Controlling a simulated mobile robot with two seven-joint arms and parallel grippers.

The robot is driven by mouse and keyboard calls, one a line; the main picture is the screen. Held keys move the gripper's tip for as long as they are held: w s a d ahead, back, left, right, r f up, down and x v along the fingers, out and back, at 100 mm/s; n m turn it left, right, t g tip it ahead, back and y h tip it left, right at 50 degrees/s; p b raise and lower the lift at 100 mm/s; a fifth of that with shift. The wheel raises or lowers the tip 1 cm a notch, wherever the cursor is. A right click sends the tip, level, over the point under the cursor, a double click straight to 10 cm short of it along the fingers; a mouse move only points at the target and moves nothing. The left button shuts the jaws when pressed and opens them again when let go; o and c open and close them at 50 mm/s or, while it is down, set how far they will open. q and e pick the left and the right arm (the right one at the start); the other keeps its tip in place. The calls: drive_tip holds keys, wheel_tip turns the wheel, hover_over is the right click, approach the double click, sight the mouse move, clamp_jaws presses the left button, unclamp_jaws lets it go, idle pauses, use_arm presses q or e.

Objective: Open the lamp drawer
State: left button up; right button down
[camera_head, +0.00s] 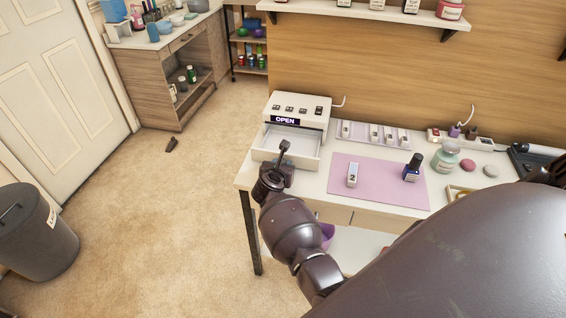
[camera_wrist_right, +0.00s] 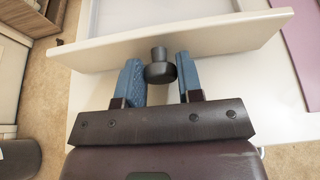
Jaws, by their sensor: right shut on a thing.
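The white nail lamp (camera_head: 298,108) with an "OPEN" label stands at the left end of the white table in the head view. Its drawer (camera_head: 292,140) is pulled out toward me, and its pale empty inside shows. The drawer front (camera_wrist_right: 215,38) also crosses the top of the right wrist view. My right gripper (camera_head: 280,165) is at the drawer front. In the wrist view its blue fingers stand on both sides of the dark round knob (camera_wrist_right: 160,67), shut on it. In the head view the wrist hides part of the drawer front. My left gripper is not in view.
Right of the lamp are a tray of tools (camera_head: 372,134) and a pink mat (camera_head: 375,182) with a small white box (camera_head: 352,174) and a dark blue bottle (camera_head: 412,168). A grey bin (camera_head: 38,235) stands far left.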

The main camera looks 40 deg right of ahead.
drive_tip(key=shift+s+a, duration=0.15)
drive_tip(key=c, duration=0.8)
unclamp_jaws()
